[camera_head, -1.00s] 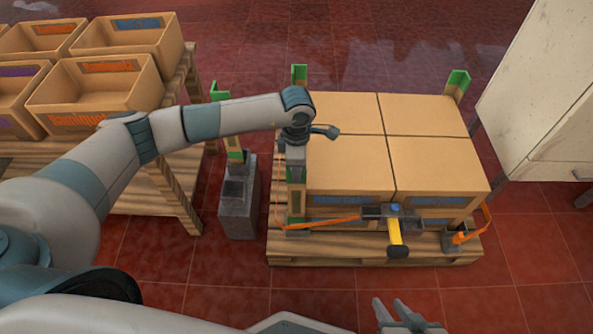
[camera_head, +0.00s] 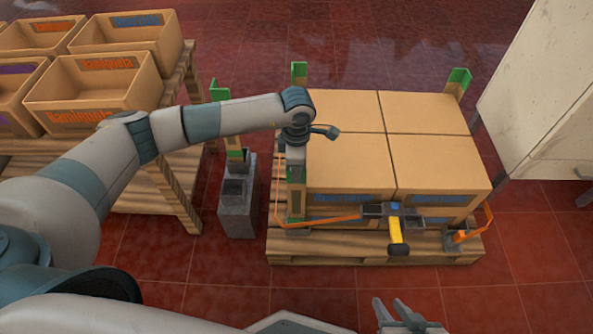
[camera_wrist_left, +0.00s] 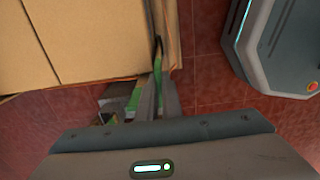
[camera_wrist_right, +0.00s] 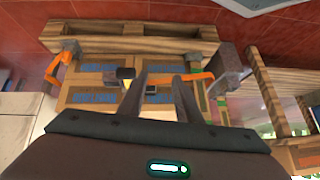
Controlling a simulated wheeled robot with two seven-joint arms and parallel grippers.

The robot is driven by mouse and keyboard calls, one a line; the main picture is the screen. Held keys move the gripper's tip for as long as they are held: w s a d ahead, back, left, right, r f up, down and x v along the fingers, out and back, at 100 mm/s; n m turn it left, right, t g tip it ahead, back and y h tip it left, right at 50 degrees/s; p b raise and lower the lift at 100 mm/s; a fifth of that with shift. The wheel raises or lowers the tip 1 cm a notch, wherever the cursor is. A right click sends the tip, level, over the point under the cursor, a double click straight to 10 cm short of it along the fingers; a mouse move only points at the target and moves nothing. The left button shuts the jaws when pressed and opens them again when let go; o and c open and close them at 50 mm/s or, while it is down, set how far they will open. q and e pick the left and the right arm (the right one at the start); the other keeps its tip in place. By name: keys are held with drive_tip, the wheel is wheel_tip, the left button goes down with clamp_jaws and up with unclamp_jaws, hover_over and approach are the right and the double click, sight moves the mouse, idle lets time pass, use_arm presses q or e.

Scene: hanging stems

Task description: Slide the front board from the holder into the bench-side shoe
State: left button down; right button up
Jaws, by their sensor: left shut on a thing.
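The front board (camera_head: 296,205), an upright wooden strip with green faces, stands at the pallet stack's front left corner. My left gripper (camera_head: 296,158) is shut on its upper part; green shows by the fingers (camera_wrist_left: 160,88) in the left wrist view. The bench-side shoe (camera_head: 292,231) is at the board's foot; I cannot tell how deep the foot sits. The grey holder (camera_head: 238,215) stands left of the pallet with an empty-looking front socket and another green-topped board (camera_head: 220,92) behind. My right gripper (camera_head: 398,310) is open and empty, low in front of the pallet.
Cartons (camera_head: 428,115) fill the pallet (camera_head: 375,254). An orange strap (camera_head: 325,220) and a yellow-handled tensioner (camera_head: 397,232) lie along the front. Another shoe (camera_head: 457,239) is at front right. A crate bench (camera_head: 180,190) is left, a pale cabinet (camera_head: 545,90) right.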

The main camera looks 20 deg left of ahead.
use_arm(q)
drive_tip(key=c, duration=1.9)
unclamp_jaws()
drive_tip(key=shift+o, duration=0.2)
wheel_tip(320, 180, up, 18)
drive_tip(key=p, duration=0.1)
drive_tip(key=shift+f, duration=0.25)
use_arm(e)
drive_tip(key=shift+r, duration=0.4)
drive_tip(key=shift+d, duration=0.1)
